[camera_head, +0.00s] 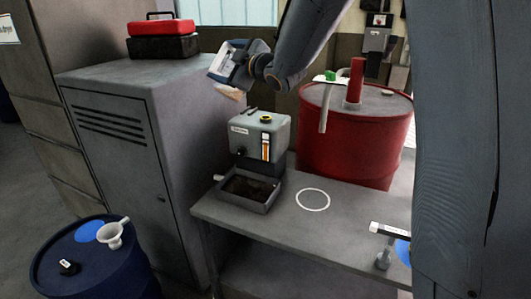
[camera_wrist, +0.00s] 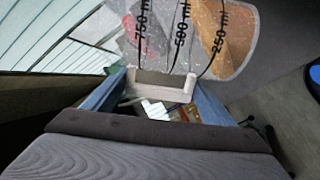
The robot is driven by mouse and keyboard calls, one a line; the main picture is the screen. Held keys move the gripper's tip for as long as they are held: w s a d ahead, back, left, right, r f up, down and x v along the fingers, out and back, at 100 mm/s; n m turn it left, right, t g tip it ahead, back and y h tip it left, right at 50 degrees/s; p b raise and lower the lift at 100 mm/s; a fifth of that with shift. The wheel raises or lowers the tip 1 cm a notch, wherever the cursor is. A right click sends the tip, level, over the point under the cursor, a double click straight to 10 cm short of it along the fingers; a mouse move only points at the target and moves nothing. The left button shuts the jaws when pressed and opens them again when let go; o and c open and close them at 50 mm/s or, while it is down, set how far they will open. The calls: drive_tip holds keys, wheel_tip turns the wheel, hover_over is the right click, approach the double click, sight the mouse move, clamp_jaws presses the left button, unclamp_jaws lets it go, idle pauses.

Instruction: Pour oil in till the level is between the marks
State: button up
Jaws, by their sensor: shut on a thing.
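A grey oil box (camera_head: 258,135) stands on the bench, with a yellow-ringed filler opening (camera_head: 266,119) on top. An upright sight gauge (camera_head: 265,147) on its front shows orange; its marks are too small to read against the level. My gripper (camera_head: 232,68) is up and to the left of the box, shut on the handle (camera_wrist: 163,86) of a clear measuring jug (camera_wrist: 185,30). The jug, marked 250, 500 and 750 ml, has amber oil in its lower part. It appears in the head view (camera_head: 228,92), partly hidden, apparently tilted, and apart from the box.
A tray (camera_head: 247,188) with dark contents sits before the box. A white ring (camera_head: 313,199) marks clear bench. A red drum (camera_head: 350,140) with a pump stands behind. A blue drum (camera_head: 95,265) holds a funnel (camera_head: 112,234) and black cap (camera_head: 68,267). A grey cabinet (camera_head: 120,110) stands left.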

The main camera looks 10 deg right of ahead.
drive_tip(key=shift+s+a+f+n+b, duration=0.15)
drive_tip(key=shift+f+n+b, duration=0.85)
drive_tip(key=shift+b, duration=1)
drive_tip(key=shift+a+f+n+b, duration=0.15)
drive_tip(key=shift+f+n+b, duration=0.55)
drive_tip(key=shift+f+b, duration=0.9)
drive_tip(key=b, duration=0.2)
drive_tip(key=f+n+b, duration=0.1)
drive_tip(key=b, duration=0.1)
drive_tip(key=f+n+b, duration=0.1)
drive_tip(key=b, duration=0.1)
drive_tip(key=shift+w+d+f+t, duration=0.2)
drive_tip(key=shift+w+d+t, duration=0.05)
drive_tip(key=shift+d+t, duration=0.05)
drive_tip(key=f+n+b, duration=0.1)
drive_tip(key=b, duration=0.1)
drive_tip(key=f+n+b, duration=0.1)
drive_tip(key=b, duration=0.2)
drive_tip(key=shift+w+d+f+n, duration=0.15)
drive_tip(key=shift+d+f+n, duration=0.15)
drive_tip(key=shift+d+f, duration=0.05)
drive_tip(key=s+a+r+b, duration=0.2)
drive_tip(key=s+a+b, duration=0.2)
drive_tip(key=a, duration=0.3)
drive_tip(key=shift+s+a, duration=0.4)
